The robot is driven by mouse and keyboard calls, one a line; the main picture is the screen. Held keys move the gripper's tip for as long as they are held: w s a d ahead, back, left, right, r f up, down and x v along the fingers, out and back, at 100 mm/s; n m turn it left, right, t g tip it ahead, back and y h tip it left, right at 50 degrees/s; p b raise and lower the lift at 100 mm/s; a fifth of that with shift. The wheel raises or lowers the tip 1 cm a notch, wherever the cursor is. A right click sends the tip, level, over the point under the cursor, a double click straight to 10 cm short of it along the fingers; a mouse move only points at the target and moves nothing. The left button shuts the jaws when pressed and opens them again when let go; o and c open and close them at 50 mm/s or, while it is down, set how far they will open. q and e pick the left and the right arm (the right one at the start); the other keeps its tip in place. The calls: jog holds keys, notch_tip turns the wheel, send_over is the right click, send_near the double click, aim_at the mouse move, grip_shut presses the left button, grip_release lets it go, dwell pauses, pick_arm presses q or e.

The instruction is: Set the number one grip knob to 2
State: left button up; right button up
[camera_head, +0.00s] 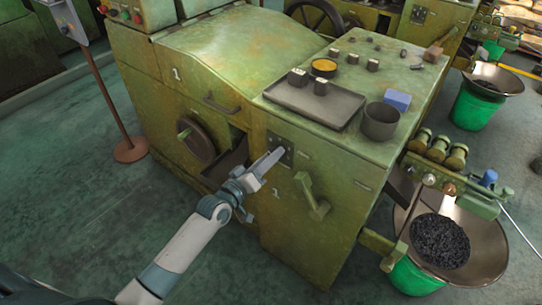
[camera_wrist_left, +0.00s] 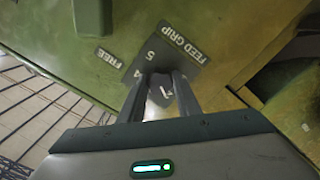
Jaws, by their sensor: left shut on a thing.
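The green machine (camera_head: 225,70) marked 1 stands in front of me. A dark grip plate (camera_head: 281,147) is on its front, below the table top. In the left wrist view the plate (camera_wrist_left: 178,42) reads "FEED GRIP", with 5, 4 and 1 visible and a separate "FREE" label (camera_wrist_left: 106,57). My left gripper (camera_head: 279,152) reaches this plate from the lower left. In the left wrist view its two fingers (camera_wrist_left: 163,76) are shut around the grip knob, which is mostly hidden between them. The knob's pointer setting cannot be read. My right gripper is not in view.
A green lever handle (camera_head: 312,196) sticks out right of the plate. A handwheel (camera_head: 196,139) is to the left. A tray (camera_head: 313,102), a grey cup (camera_head: 380,121) and a blue block (camera_head: 397,99) are on top. A bowl of dark pieces (camera_head: 485,250) stands right.

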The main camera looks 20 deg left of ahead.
pick_arm(q)
jog(key=o, duration=1.1)
jog(key=shift+c, duration=0.2)
jog(key=shift+s, duration=0.1)
